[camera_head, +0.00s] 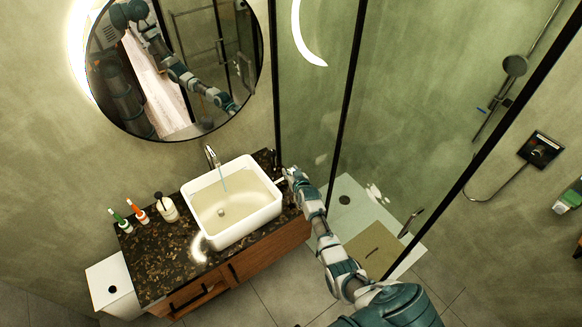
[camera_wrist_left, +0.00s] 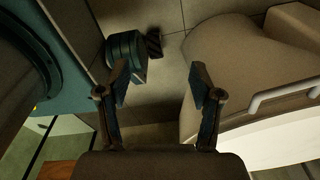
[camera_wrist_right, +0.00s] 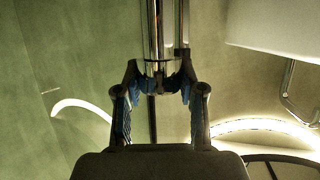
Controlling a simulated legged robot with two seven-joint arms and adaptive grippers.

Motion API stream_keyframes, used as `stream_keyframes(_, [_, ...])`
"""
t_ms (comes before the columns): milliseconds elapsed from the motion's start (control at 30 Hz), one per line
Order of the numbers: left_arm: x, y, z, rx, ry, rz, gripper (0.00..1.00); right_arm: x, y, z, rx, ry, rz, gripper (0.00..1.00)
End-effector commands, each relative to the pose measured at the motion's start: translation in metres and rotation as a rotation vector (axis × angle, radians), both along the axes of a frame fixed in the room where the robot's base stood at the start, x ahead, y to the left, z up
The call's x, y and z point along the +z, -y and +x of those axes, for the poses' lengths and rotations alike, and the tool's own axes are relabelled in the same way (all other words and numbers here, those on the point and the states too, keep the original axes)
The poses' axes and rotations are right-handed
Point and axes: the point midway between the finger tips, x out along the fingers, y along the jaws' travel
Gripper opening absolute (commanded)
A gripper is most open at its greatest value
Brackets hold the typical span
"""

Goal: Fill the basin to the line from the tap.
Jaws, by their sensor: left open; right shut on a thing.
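The white rectangular basin (camera_head: 257,217) sits on the dark speckled counter, with shallow water in its bottom; I cannot make out a fill line. The chrome tap (camera_head: 209,154) stands behind it, and a thin bluish stream (camera_head: 223,181) falls from its spout. My right gripper (camera_head: 287,176) is beside the basin's right rim. In the right wrist view that gripper (camera_wrist_right: 160,78) is shut on a chrome cylindrical piece (camera_wrist_right: 157,30); its far end is out of view. My left gripper (camera_wrist_left: 160,82) is open and empty in the left wrist view, outside the head view.
A round mirror (camera_head: 170,110) hangs above. Shower glass (camera_head: 345,110) stands close to the right gripper. A white bin (camera_head: 108,285) is at left.

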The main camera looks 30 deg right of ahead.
Motion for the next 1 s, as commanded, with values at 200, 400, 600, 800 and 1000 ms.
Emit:
stream_keyframes(200, [0.017, 0.000, 0.001, 0.000, 0.001, 0.000, 0.65, 0.001, -0.004, 0.001, -0.156, 0.003, 0.014, 0.04])
stream_keyframes(400, [-0.004, 0.000, 0.000, 0.000, 0.000, 0.000, 0.65, -0.005, -0.004, 0.001, -0.278, 0.005, 0.010, 0.04])
stream_keyframes(600, [-0.028, 0.000, -0.002, 0.000, -0.003, 0.000, 0.65, -0.006, -0.002, 0.001, -0.360, 0.002, 0.006, 0.04])
stream_keyframes(800, [-0.038, 0.000, -0.003, 0.000, -0.005, 0.000, 0.65, -0.003, -0.001, 0.001, -0.397, 0.000, 0.002, 0.04])
stream_keyframes(1000, [-0.038, 0.000, -0.003, 0.000, -0.005, 0.000, 0.65, 0.000, -0.001, 0.000, -0.405, 0.000, 0.000, 0.04])
